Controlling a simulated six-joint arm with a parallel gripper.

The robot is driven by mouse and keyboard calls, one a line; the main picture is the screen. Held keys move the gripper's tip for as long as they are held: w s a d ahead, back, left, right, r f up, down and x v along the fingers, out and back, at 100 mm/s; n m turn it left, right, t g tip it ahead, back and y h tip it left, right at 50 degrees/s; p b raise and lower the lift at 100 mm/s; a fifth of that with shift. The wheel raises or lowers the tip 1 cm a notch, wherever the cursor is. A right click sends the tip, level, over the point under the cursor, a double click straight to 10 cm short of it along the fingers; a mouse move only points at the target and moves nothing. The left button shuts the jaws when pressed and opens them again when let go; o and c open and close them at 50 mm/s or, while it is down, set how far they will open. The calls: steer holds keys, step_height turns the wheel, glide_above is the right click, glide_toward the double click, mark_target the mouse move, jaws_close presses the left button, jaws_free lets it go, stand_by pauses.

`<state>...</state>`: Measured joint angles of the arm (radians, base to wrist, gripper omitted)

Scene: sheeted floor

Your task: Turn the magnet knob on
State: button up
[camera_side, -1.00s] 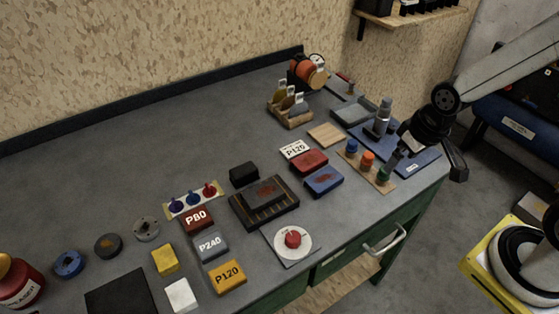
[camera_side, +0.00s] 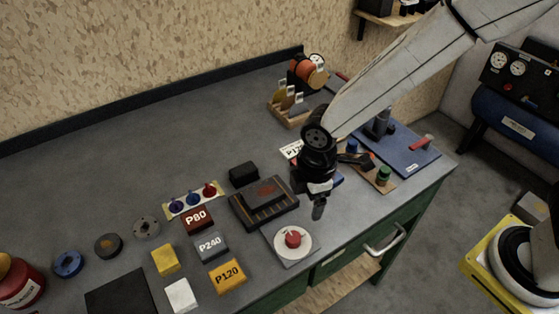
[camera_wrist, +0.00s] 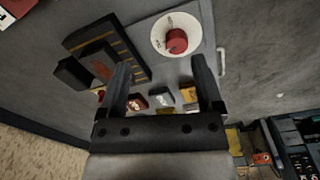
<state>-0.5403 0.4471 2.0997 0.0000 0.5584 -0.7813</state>
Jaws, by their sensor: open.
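The magnet knob is a red knob (camera_side: 292,238) on a white round dial, set on a grey plate near the bench's front edge in the side view. It also shows in the wrist view (camera_wrist: 177,41), ahead of the fingers. My gripper (camera_side: 318,205) is above the bench, up and to the right of the knob, apart from it. In the wrist view my gripper (camera_wrist: 160,80) has its two fingers spread with nothing held between them. A dark slotted block (camera_side: 264,203) with a rust-marked plate on top sits just behind the dial.
Labelled blocks, P80 (camera_side: 196,219), P240 (camera_side: 210,246) and P120 (camera_side: 228,276), stand left of the dial. A small black block (camera_side: 243,172) is behind the slotted block. A blue board (camera_side: 405,155) with tools lies at right. The bench's back left is clear.

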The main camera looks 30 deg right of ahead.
mark_target(293, 237)
steer(key=a+n, duration=0.1)
steer(key=a+f+n, duration=0.1)
steer(key=a, duration=0.2)
steer(key=shift+s+a+f+n, duration=0.15)
steer(key=shift+s+f+n, duration=0.05)
steer(key=shift+s+n, duration=0.2)
steer(key=shift+f, duration=0.15)
steer(key=shift+f, duration=3.75)
jaws_close()
